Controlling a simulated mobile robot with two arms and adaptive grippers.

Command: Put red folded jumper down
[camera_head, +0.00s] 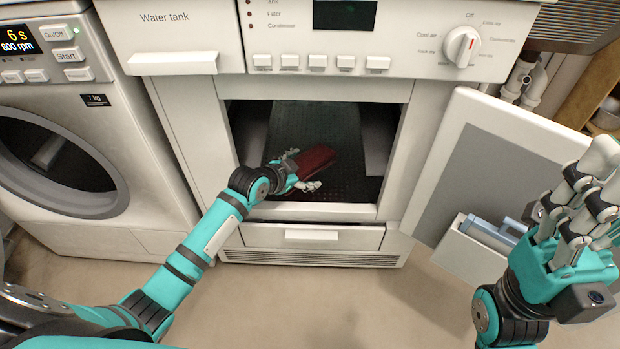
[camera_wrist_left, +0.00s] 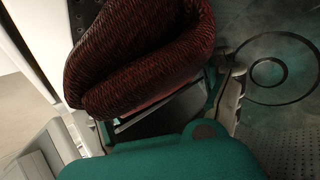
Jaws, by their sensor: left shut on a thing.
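The red folded jumper (camera_head: 317,158) is inside the open dryer compartment (camera_head: 310,212), close to its front opening. My left gripper (camera_head: 303,171) reaches in through the opening and is shut on the jumper. In the left wrist view the jumper (camera_wrist_left: 140,55) is dark red, ribbed and folded into a thick bundle between the fingers of my left gripper (camera_wrist_left: 170,112). I cannot tell whether it touches the compartment floor. My right gripper (camera_head: 590,200) is raised at the right, with its fingers pointing up. Nothing shows between its fingers.
The dryer door (camera_head: 470,160) stands open to the right, with a tray holding a blue-grey item (camera_head: 495,232) at its lower part. A washing machine (camera_head: 70,150) stands at the left. The perforated compartment floor (camera_head: 345,190) around the jumper looks clear.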

